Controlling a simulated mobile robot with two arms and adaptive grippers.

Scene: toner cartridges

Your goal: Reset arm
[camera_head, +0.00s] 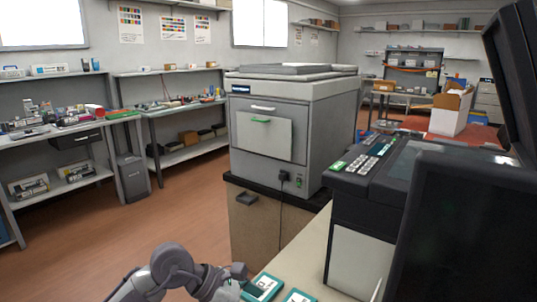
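My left arm comes in at the bottom of the head view, with my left gripper (236,279) low over the near edge of the pale table. A teal-and-white flat item, perhaps a toner cartridge or its box (263,288), lies just right of the gripper. The gripper looks very close to it, but I cannot tell whether they touch. A second similar teal-and-white item (298,296) lies further right, cut off by the bottom edge. The gripper's fingers are too small and dark to tell open from shut. My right gripper is not in view.
A large grey printer (270,130) stands on a brown cabinet (256,220) ahead. A dark machine with a keypad (370,160) and dark panels fills the right side. Cluttered workbenches (165,108) line the left wall. The brown floor (130,225) at left is clear.

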